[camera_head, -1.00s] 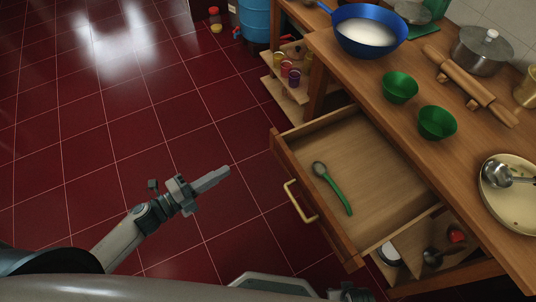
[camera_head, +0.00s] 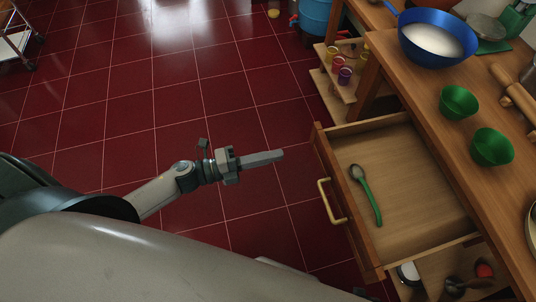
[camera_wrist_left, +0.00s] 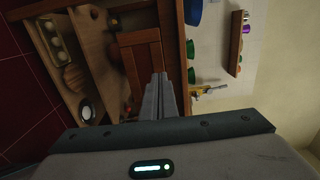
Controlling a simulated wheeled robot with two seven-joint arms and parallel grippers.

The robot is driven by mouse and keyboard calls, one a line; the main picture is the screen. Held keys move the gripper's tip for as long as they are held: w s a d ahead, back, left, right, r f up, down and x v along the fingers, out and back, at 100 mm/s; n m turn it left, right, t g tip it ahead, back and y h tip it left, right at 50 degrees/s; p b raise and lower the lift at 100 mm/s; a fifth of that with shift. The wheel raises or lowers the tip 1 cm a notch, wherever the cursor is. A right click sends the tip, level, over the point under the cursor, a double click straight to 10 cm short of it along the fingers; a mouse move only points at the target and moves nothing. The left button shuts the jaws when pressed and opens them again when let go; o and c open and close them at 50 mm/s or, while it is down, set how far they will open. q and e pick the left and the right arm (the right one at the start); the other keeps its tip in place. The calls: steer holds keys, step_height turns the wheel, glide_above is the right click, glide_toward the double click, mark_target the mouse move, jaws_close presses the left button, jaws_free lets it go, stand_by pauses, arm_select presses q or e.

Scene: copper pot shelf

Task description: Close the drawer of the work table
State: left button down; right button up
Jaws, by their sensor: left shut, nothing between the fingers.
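The work table (camera_head: 405,62) stands at the right in the head view. Its wooden drawer (camera_head: 420,190) is pulled out toward the left, with a brass handle (camera_head: 328,203) on its front. A spoon with a green handle (camera_head: 368,200) lies inside the drawer. My left gripper (camera_head: 282,155) is shut and empty, to the left of the drawer front and apart from it. In the left wrist view, the shut fingers (camera_wrist_left: 160,92) point toward the table, and the drawer front (camera_wrist_left: 140,62) shows just beyond them. My right gripper is not in view.
On the table top are a blue pan (camera_head: 432,38) with white contents, green bowls (camera_head: 459,102) and a rolling pin (camera_head: 515,97). A lower shelf (camera_head: 332,92) holds several jars. The red tiled floor (camera_head: 110,115) left of the drawer is clear.

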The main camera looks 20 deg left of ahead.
mark_target(322, 145)
arm_select(q)
steer(key=x, duration=1.1)
steer(key=shift+p, duration=0.35)
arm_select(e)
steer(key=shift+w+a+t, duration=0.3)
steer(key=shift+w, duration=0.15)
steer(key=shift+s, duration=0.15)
